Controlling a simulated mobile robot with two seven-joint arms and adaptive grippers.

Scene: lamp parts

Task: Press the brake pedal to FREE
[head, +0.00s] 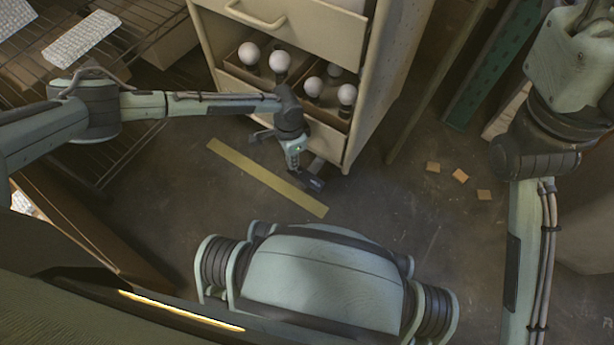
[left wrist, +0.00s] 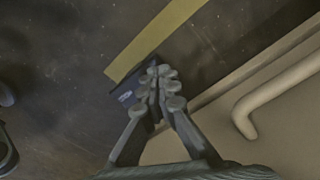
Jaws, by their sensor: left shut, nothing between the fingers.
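The brake pedal (head: 314,184) is a small dark plate with a pale bluish mark, low at the front foot of the beige cabinet (head: 378,85). The mark is too small to read. My left gripper (head: 297,168) points down at the pedal, its fingers shut and empty. In the left wrist view the closed fingertips (left wrist: 158,78) overlap the pedal (left wrist: 127,93) and hide part of it. I cannot tell whether they touch it. My right arm shows at the right, but its gripper is out of view.
An open drawer (head: 232,83) holds several white bulbs. A drawer with a handle (head: 258,16) is above it. A yellow floor strip (head: 262,176) lies by the pedal. Wire shelving (head: 95,165) stands at left. Small tan squares (head: 460,175) lie on the open floor at right.

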